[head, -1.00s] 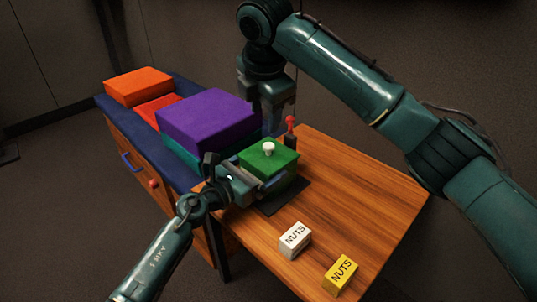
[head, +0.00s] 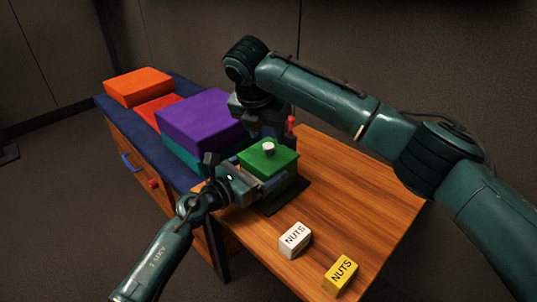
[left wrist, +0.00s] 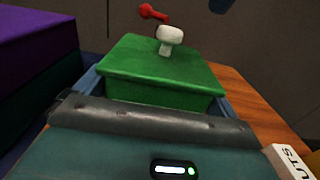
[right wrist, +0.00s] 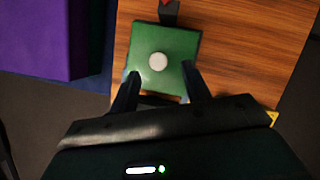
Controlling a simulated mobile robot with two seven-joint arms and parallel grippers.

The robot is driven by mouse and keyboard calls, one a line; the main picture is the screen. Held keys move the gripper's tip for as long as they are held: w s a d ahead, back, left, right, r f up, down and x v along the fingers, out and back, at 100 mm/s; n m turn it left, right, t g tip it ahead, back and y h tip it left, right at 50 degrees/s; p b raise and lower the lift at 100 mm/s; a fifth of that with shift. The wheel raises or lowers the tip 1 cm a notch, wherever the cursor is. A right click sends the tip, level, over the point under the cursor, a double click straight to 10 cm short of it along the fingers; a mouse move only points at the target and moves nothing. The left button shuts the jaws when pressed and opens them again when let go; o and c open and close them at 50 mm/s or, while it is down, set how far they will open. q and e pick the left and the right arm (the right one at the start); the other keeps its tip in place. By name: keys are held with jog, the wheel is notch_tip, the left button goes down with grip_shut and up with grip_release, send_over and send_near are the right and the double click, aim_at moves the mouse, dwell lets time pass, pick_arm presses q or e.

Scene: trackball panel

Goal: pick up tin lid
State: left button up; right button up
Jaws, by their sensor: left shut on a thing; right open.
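The green tin (head: 285,185) stands on a dark mat on the wooden table. Its flat green lid (head: 256,156) has a white knob (head: 268,147) on top. My left gripper (head: 268,186) is shut on the tin's body from the near side; the left wrist view shows its fingers along the tin's sides (left wrist: 160,92). My right gripper (head: 264,134) is open and empty, pointing down above the lid. In the right wrist view its fingers (right wrist: 160,85) are spread, with the white knob (right wrist: 158,62) just ahead of the gap between them.
A purple box (head: 200,118) on a teal one stands left of the tin on the blue-topped cabinet (head: 185,88). A red-topped post (head: 291,123) stands behind the tin. White (head: 295,239) and yellow (head: 340,275) NUTS boxes sit near the front. The table's right side is clear.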

aim_at(268, 146)
jog(key=x, duration=0.5)
jog(key=shift+s+a, duration=0.1)
jog(key=shift+a, duration=0.2)
jog(key=shift+c, duration=0.5)
jog(key=c, duration=0.9)
